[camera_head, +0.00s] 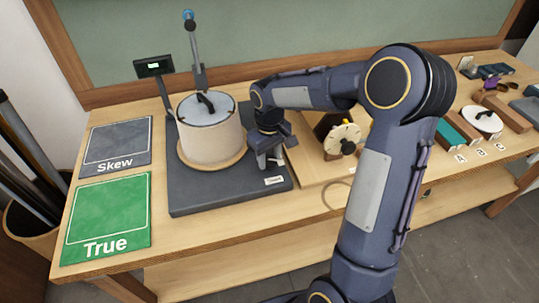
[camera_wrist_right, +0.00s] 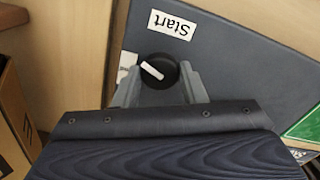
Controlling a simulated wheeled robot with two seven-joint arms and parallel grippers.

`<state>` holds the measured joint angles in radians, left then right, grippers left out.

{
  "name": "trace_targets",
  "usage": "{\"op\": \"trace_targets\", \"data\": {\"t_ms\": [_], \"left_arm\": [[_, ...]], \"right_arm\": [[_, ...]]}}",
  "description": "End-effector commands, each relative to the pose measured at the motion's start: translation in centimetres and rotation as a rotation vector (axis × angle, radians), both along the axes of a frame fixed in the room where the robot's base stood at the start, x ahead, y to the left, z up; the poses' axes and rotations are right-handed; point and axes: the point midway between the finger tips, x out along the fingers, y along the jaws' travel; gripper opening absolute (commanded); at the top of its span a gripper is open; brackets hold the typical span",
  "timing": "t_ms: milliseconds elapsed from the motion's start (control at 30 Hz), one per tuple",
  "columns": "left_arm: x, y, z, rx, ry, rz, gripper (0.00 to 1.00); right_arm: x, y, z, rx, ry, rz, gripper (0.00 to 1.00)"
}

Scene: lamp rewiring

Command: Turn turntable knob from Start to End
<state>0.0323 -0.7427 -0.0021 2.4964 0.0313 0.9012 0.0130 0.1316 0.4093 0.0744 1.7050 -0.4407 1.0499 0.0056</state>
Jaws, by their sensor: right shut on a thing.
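The turntable's dark base (camera_head: 225,200) lies on the workbench and carries a cream lampshade drum (camera_head: 208,140) with a pale top. In the right wrist view, a round black knob (camera_wrist_right: 158,71) with a white pointer bar sits on the base (camera_wrist_right: 235,65). A "Start" label (camera_wrist_right: 172,25) is beside it, and the bar lies slanted, not aimed straight at that label. My right gripper (camera_wrist_right: 159,84) is shut on the knob, one finger on each side. In the head view my right gripper (camera_head: 268,160) is low at the base's right side and mostly covers the knob. My left gripper is not in view.
A grey "Skew" mat (camera_head: 115,146) and a green "True" mat (camera_head: 107,222) lie at the left. A small display (camera_head: 153,66) and an upright post (camera_head: 194,50) stand behind the drum. A dial fixture (camera_head: 343,141) is close right of my gripper.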

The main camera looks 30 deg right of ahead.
Motion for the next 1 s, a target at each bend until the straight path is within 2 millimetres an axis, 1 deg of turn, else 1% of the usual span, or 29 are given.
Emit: {"op": "trace_targets", "data": {"t_ms": [600, 800, 1000], "left_arm": [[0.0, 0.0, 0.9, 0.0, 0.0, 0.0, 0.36], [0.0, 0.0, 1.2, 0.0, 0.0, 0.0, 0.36], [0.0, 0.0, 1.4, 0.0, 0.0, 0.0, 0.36]], "right_arm": [[0.1, 0.0, 0.2, 0.0, -0.003, 0.577, 0.15], [0.1, 0.0, 0.2, -0.001, -0.002, 0.733, 0.15], [0.1, 0.0, 0.1, -0.001, -0.002, 0.844, 0.15]]}}
